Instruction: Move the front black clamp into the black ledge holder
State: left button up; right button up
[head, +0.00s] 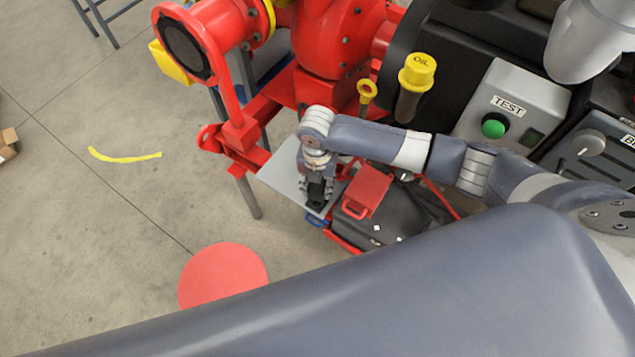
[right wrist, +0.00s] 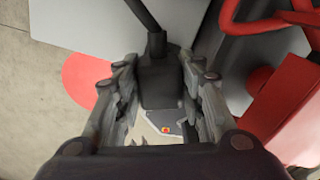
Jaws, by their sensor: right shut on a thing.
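My right gripper (head: 317,188) is over the grey ledge plate (head: 277,175) in the head view. In the right wrist view the right gripper (right wrist: 158,66) is shut on a black clamp (right wrist: 160,84), with one finger on each side of its body. A dark bar (right wrist: 143,15) extends from the clamp towards the top of that view. The grey plate (right wrist: 75,22) also shows there behind it. I cannot tell whether the clamp touches the plate. I cannot make out the black ledge holder clearly; the gripper hides part of the plate. My left gripper is not in view.
A red block with a handle (head: 367,190) stands right of the gripper, over a dark case (head: 385,220). A blue part (head: 317,220) sits at the plate's front edge. The red pump (head: 335,40) stands behind.

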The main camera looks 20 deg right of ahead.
jog(key=shift+f+b, duration=0.9)
jog(key=shift+f, duration=0.85)
dwell(0.5)
jog(key=o, duration=1.3)
jog(key=shift+r, duration=0.1)
jog(key=shift+o, duration=0.2)
notch_tip(320, 180, up, 11)
jog(key=shift+r, duration=0.5)
